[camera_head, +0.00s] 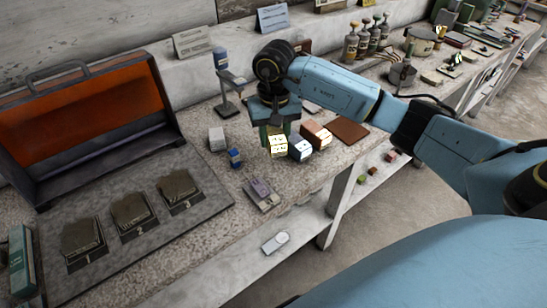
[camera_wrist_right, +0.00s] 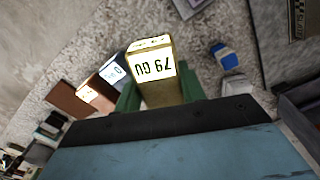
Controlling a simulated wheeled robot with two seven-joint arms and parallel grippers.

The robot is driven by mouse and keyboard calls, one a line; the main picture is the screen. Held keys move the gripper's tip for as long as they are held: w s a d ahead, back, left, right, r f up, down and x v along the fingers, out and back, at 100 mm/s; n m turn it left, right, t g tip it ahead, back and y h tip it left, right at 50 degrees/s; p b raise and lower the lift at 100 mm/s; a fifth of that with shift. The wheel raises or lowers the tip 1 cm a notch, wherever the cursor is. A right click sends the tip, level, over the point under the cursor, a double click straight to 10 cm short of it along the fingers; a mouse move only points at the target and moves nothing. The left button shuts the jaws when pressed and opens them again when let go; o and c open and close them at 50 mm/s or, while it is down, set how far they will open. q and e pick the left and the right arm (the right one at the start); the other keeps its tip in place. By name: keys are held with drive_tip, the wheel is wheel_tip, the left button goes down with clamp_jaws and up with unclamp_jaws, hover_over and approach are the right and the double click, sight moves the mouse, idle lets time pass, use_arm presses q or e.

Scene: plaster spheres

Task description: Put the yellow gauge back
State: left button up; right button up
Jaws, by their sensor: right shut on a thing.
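The yellow gauge (camera_head: 277,146) is a small block with a pale, bright face. In the right wrist view the gauge (camera_wrist_right: 155,70) shows black lettering and sits between the green fingers of my right gripper (camera_wrist_right: 160,92). In the head view my right gripper (camera_head: 275,130) points down over the bench, shut on the gauge. A grey-blue block (camera_head: 300,149) and a red-brown block (camera_head: 316,133) stand just right of it. I cannot tell whether the gauge touches the bench. My left gripper is out of view.
An open case (camera_head: 85,125) with orange lining stands at left, behind a dark board (camera_head: 150,235) bearing three dark blocks. A pale block (camera_head: 217,139), a blue item (camera_head: 235,158) and a mauve device (camera_head: 262,193) lie between. A stand (camera_head: 228,108) is close to my right gripper.

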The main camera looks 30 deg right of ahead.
sight(274, 164)
wheel_tip(274, 164, down, 3)
drive_tip(key=shift+r, duration=0.15)
drive_tip(key=shift+f, duration=0.65)
wheel_tip(274, 164, down, 3)
drive_tip(key=shift+w+r, duration=0.1)
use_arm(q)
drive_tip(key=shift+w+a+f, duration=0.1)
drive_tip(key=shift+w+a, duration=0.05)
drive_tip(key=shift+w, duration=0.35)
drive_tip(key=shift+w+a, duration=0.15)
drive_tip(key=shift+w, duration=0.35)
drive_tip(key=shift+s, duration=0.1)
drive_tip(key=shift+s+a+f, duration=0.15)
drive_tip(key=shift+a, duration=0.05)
use_arm(e)
drive_tip(key=o, duration=0.9)
